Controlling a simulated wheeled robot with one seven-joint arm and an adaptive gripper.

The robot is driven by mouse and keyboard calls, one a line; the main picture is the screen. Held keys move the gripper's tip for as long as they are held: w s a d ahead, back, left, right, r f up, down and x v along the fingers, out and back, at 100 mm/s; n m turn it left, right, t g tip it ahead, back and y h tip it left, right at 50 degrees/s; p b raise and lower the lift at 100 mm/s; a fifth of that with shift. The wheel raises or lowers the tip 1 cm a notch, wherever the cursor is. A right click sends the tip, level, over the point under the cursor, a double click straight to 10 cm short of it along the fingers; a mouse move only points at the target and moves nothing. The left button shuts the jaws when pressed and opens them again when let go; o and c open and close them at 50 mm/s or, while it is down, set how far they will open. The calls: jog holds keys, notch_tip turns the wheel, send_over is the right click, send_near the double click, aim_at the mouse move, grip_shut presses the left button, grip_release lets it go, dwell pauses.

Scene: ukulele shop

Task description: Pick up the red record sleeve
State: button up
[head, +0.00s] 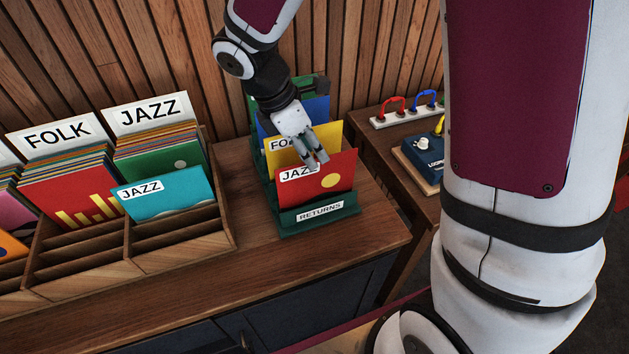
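The red record sleeve (328,185) stands at the front of the green returns rack (318,213). It has a JAZZ label at its top left and a yellow disc. My gripper (317,163) points down at the top edge of this sleeve, with its fingers overlapping the sleeve and part of its label. The fingers look close together. I cannot tell whether they are around the sleeve's edge or only in front of it. A yellow sleeve (335,137) and a blue sleeve (318,108) stand behind the red one, partly hidden by my gripper.
A wooden record bin (180,240) stands at left, with FOLK and JAZZ dividers, a teal JAZZ sleeve (165,196) and another red sleeve (80,195). At right, a side table holds a blue pedal (423,144) and coloured cables (393,104). The counter front (270,262) is clear.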

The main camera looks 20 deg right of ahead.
aim_at(323, 171)
jog(key=shift+x, duration=3.95)
jog(key=shift+w+f, duration=0.1)
jog(key=shift+f, duration=0.15)
grip_shut()
